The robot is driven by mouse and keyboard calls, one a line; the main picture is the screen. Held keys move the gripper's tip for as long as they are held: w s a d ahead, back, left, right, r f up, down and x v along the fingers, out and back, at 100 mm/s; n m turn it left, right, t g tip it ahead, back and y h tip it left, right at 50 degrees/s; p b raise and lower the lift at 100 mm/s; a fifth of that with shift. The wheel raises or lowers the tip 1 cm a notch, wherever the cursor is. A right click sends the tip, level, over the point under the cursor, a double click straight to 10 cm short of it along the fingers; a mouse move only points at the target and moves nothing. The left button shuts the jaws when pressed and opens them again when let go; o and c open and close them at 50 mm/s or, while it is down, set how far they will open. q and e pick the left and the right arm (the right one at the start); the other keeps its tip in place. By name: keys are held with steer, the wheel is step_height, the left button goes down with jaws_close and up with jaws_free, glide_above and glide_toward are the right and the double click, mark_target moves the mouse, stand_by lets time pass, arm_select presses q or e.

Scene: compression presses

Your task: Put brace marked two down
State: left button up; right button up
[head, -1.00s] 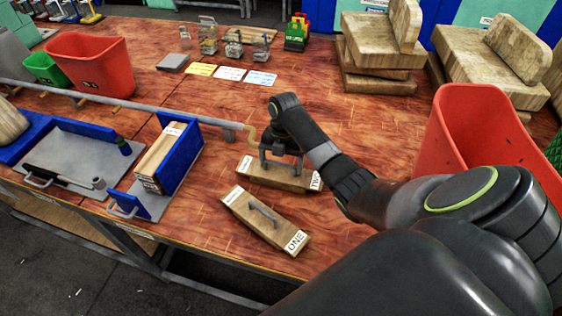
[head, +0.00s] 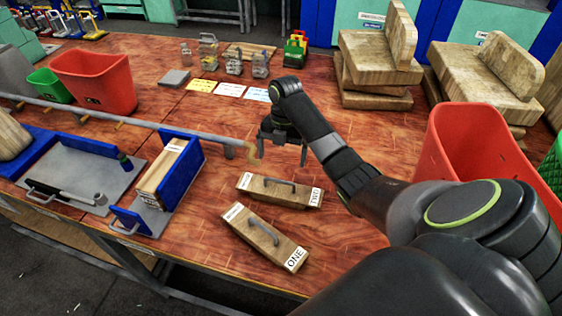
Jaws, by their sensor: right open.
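The brace marked two (head: 262,190) is a wooden block with a grey handle and a white end label. It lies flat on the wooden table. The brace marked one (head: 262,236) lies in front of it, at an angle, with its own handle and label. My right gripper (head: 282,160) is above and behind the brace marked two, open and empty, with its fingers pointing down and apart from the handle. My left gripper is not in view.
A blue press (head: 184,178) holding a wooden block stands to the left, with a long grey rail (head: 130,120) behind it. A red bin (head: 470,150) is at right and another red bin (head: 98,80) at back left. Wooden blocks (head: 375,60) are stacked at back right.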

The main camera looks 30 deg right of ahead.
steer(key=shift+w+d+r+p, duration=0.15)
steer(key=shift+r+p, duration=0.55)
steer(key=shift+r, duration=0.5)
steer(key=shift+f, duration=0.1)
